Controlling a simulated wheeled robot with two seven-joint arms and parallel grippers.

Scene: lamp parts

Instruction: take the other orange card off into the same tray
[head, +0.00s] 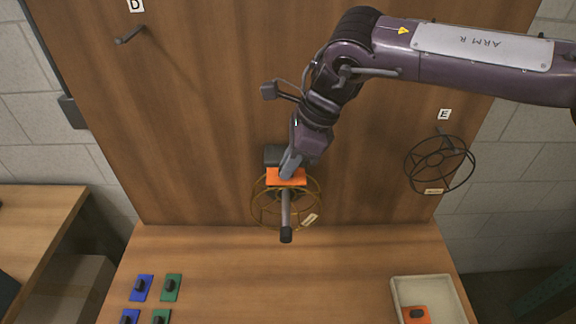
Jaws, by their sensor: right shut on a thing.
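An orange card (287,177) is in front of the brown board, at the upper rim of a brass-coloured wire frame (257,207). My right gripper (288,171) reaches down from above and is shut on this card; its jaws hide part of it. I cannot tell whether the card still touches the frame or its peg. A second orange card (416,314) with a dark knob lies in the pale tray (462,300) at the lower right, cut by the picture's bottom edge. My left gripper is not in view.
A dark peg (286,225) sticks out through the brass frame. A black wire frame (439,165) hangs under label E. The peg (130,35) at label D is bare. Blue cards (141,288) and green cards (171,288) lie at the lower left. The table's middle is clear.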

